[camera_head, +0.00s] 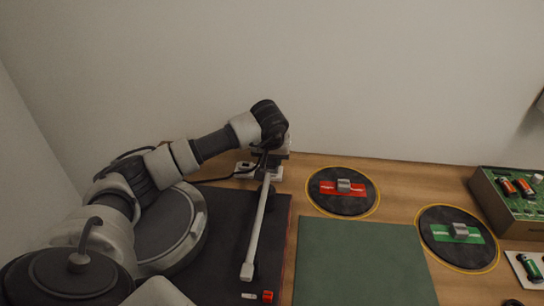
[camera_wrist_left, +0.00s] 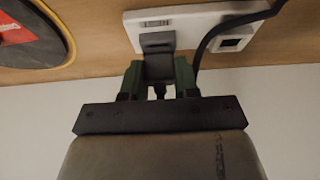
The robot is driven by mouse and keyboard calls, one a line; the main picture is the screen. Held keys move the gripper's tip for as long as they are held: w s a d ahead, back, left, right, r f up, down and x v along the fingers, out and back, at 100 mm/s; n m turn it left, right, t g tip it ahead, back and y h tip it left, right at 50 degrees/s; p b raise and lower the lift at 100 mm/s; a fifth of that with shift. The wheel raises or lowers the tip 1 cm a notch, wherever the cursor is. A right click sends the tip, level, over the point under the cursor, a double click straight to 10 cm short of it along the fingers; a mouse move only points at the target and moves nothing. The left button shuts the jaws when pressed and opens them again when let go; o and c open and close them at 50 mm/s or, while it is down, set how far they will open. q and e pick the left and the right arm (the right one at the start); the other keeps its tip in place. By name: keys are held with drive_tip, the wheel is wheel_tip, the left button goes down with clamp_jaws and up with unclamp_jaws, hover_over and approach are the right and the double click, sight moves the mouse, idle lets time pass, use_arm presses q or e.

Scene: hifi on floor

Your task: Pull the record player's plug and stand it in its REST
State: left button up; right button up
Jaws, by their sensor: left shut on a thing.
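The record player (camera_head: 226,268) is a dark deck with a light tonearm, partly hidden behind my left arm. A white socket block (camera_head: 274,175) stands at its far right corner by the wall; it also shows in the left wrist view (camera_wrist_left: 192,22). My left gripper (camera_wrist_left: 158,75) is shut on a dark grey plug (camera_wrist_left: 158,45), with green-sided fingers on both sides. The plug's front overlaps the block's edge; I cannot tell whether it is seated in it. A square dark opening (camera_wrist_left: 230,44) shows on the block's right part. The plug's REST is not clearly identifiable. My right gripper is not in view.
A black cable (camera_wrist_left: 205,45) crosses the block beside the plug. Two round dark pads carry a red piece (camera_head: 328,188) and a green piece (camera_head: 443,231). A green mat (camera_head: 365,262) lies clear at front. An open box with a circuit board (camera_head: 485,195) stands right.

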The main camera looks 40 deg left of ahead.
use_arm(q)
drive_tip(key=o, duration=1)
drive_tip(key=shift+c, duration=0.2)
drive_tip(key=shift+r, duration=0.15)
